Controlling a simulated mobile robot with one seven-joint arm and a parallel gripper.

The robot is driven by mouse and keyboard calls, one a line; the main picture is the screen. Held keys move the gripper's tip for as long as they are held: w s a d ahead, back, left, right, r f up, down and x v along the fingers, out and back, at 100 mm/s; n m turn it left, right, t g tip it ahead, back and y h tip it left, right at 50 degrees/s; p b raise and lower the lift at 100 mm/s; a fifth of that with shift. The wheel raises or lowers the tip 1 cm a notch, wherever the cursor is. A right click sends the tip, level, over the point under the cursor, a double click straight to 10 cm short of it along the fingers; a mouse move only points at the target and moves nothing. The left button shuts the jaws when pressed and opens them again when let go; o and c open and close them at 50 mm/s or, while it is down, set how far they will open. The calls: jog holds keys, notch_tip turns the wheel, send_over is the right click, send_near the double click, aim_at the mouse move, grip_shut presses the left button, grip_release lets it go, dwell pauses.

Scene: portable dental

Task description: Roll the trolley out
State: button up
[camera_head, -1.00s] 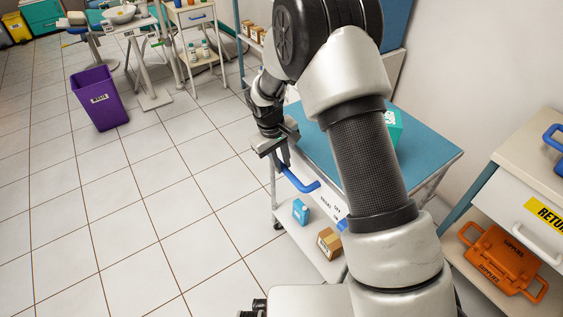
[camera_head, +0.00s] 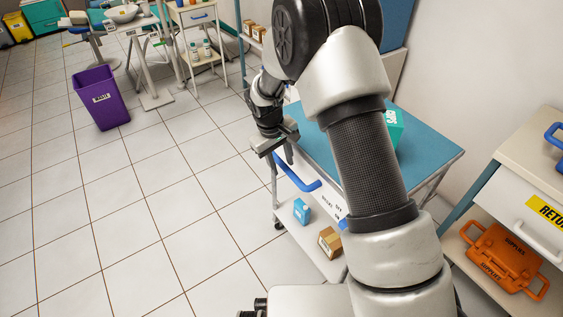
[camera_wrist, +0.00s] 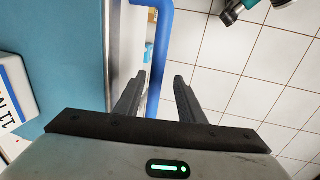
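The trolley (camera_head: 437,152) has a blue top, a white front with a blue bar handle (camera_head: 298,176), and a white lower shelf on castors. My gripper (camera_head: 283,156) is at the far end of the handle. In the wrist view, the two dark fingers of my gripper (camera_wrist: 159,78) are apart, with the blue handle (camera_wrist: 160,45) running between them. I see gaps beside the handle, so the fingers do not look closed on it. My arm hides part of the trolley's top and front.
A teal box (camera_head: 394,127) stands on the trolley top. A blue container (camera_head: 301,211) and a cardboard box (camera_head: 330,241) are on its lower shelf. A shelf unit with an orange case (camera_head: 502,258) is close on the right. The tiled floor to the left is open up to a purple bin (camera_head: 101,100).

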notch_tip(320, 180, up, 17)
jog(key=s+a+p, duration=0.2)
jog(key=p, duration=0.1)
jog(key=shift+a, duration=0.4)
